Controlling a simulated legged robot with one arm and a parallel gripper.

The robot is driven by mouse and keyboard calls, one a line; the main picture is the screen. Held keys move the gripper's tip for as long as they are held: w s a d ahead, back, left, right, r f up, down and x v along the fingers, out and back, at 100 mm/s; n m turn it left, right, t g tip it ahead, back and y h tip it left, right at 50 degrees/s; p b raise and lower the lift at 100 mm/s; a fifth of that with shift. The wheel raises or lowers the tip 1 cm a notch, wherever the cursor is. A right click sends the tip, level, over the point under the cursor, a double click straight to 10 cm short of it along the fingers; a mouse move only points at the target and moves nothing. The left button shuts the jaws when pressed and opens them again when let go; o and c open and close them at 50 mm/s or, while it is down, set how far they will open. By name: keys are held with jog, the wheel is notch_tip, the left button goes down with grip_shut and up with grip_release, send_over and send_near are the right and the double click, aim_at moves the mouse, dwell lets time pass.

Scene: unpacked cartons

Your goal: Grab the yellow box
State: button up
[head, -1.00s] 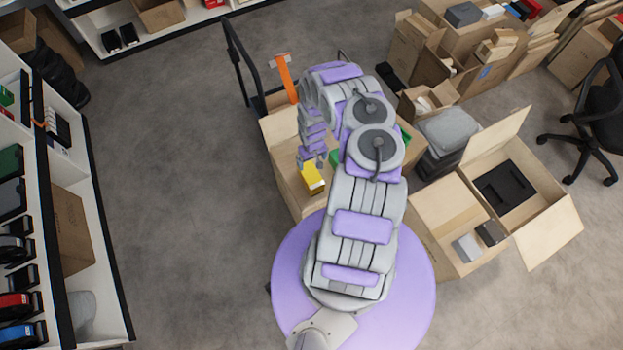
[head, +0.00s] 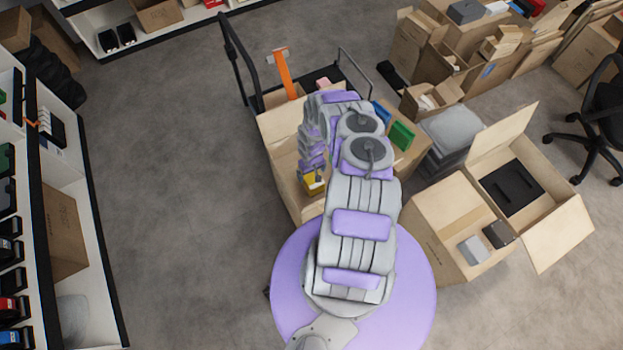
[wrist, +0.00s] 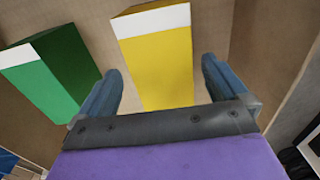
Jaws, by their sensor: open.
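The yellow box (head: 310,188) with a white end band stands on brown cardboard in front of my base. In the head view my gripper (head: 314,176) is right over it and hides part of it. In the wrist view the yellow box (wrist: 157,62) lies between the two fingers of my gripper (wrist: 160,66), nearer the left finger. The fingers are open, with space between the right finger and the box. I cannot tell whether the left finger touches it, or how deep the fingers reach.
A green box (wrist: 50,75) with a white band lies just left of the left finger. In the head view another green box (head: 402,135) is right of my arm. Open cartons (head: 450,235) stand at right, shelves (head: 85,215) at left. Grey floor (head: 170,160) is clear at left.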

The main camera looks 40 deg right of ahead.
aim_at(310, 175)
jog(key=f, duration=0.1)
jog(key=f+b, duration=0.1)
jog(key=f, duration=0.1)
jog(key=shift+w+a+f, duration=0.15)
jog(key=shift+a+f, duration=0.05)
jog(key=shift+a, duration=0.1)
jog(key=shift+d+f, duration=0.2)
jog(key=shift+f, duration=0.3)
jog(key=shift+d, duration=0.2)
jog(key=shift+c, duration=0.5)
jog(key=shift+a, duration=0.25)
jog(key=c, duration=0.6)
jog(key=shift+d, duration=0.15)
jog(key=c, duration=0.6)
